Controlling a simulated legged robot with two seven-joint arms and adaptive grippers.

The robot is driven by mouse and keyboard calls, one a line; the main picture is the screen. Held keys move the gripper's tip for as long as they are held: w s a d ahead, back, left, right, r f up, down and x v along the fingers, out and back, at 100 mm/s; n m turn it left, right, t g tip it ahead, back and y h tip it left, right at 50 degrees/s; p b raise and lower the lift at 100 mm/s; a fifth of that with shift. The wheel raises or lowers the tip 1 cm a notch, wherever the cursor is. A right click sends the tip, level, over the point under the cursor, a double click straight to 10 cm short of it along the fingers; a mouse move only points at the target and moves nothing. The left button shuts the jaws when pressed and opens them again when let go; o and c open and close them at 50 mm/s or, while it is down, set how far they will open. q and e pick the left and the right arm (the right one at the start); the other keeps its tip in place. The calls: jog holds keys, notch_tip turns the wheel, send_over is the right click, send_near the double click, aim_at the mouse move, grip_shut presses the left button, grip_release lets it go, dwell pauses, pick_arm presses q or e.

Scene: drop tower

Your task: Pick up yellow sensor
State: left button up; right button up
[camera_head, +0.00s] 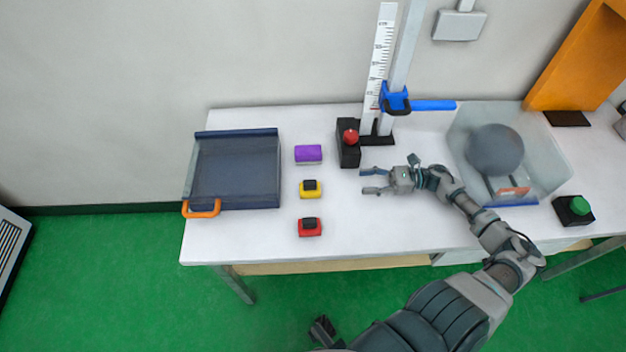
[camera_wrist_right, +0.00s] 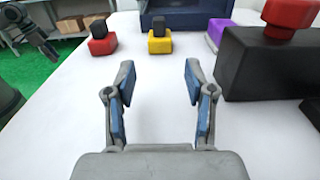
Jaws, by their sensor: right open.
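The yellow sensor (camera_head: 311,189) is a small yellow block with a black top. It sits on the white table between a purple block and a red sensor. In the right wrist view the yellow sensor (camera_wrist_right: 161,42) stands upright ahead, beyond the fingertips. My right gripper (camera_head: 372,181) is open and empty above the table, to the right of the yellow sensor and apart from it. It also shows in the wrist view (camera_wrist_right: 157,72) with its fingers spread. My left gripper (camera_head: 322,328) seems to show only partly at the bottom edge, too small to judge.
The red sensor (camera_head: 310,228) and purple block (camera_head: 308,153) flank the yellow one. A black box with a red button (camera_head: 349,148) stands close by my right gripper. A dark tray (camera_head: 237,172) lies left, a clear bin (camera_head: 555,150) right. White table between gripper and sensor is clear.

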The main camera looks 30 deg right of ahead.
jog(key=b, duration=0.1)
send_near(310, 182)
jog(key=w+a, duration=0.1)
jog(key=w+a+f, duration=0.1)
jog(key=a, duration=0.1)
jog(key=shift+a, duration=0.2)
jog(key=shift+w+a, duration=0.35)
jog(key=shift+a, duration=0.05)
jog(key=x, duration=0.4)
jog(key=shift+w+a+r, duration=0.2)
jog(key=shift+a+r, duration=0.05)
jog(key=shift+a, duration=0.05)
jog(key=shift+w+a, duration=0.1)
jog(key=shift+a, duration=0.2)
pick_arm(q)
jog(key=w+t, duration=0.1)
jog(key=w, duration=0.1)
jog(key=w+d+t, duration=0.1)
jog(key=w+t, duration=0.1)
jog(key=w, duration=0.1)
jog(key=shift+w+d+r+h, duration=0.1)
jog(key=shift+w+d+h, duration=0.1)
jog(key=shift+h, duration=0.2)
pick_arm(e)
jog(key=shift+d, duration=0.15)
grip_shut()
